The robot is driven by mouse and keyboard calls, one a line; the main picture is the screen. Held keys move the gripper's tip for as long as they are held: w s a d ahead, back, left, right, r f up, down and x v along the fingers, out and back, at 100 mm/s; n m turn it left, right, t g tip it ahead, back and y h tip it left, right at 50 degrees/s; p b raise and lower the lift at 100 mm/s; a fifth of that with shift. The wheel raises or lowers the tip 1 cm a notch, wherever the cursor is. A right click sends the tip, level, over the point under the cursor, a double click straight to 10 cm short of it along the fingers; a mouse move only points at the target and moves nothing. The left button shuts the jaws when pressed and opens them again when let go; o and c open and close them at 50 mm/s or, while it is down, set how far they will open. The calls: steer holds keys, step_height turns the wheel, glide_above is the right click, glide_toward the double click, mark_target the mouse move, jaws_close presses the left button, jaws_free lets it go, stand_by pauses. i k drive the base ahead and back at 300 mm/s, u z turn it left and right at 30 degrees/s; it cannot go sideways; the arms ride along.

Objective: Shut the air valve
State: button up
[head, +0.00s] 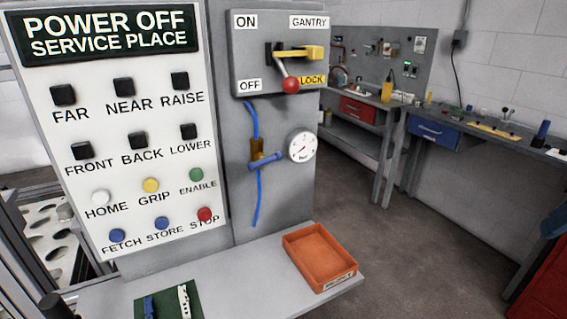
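The air valve (257,149) is a small brass body on a blue hose (258,203) that runs down the grey panel in the middle of the head view. Its blue lever (266,160) lies across the hose, slightly tilted, with its right end higher. A round white pressure gauge (302,146) sits just right of it; its reading is too small to tell. My gripper does not show in this view, and nothing touches the valve.
Above is a gantry switch box (262,75) with a red-knobbed lever (290,85) hanging down and a yellow piece (300,53). A button board (130,140) stands left. Below, a shelf (240,285) holds an orange tray (342,279) and a green mat (145,308).

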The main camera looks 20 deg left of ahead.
mark_target(263, 161)
steer(key=z, duration=0.25)
steer(key=k, duration=0.9)
steer(key=u, duration=0.3)
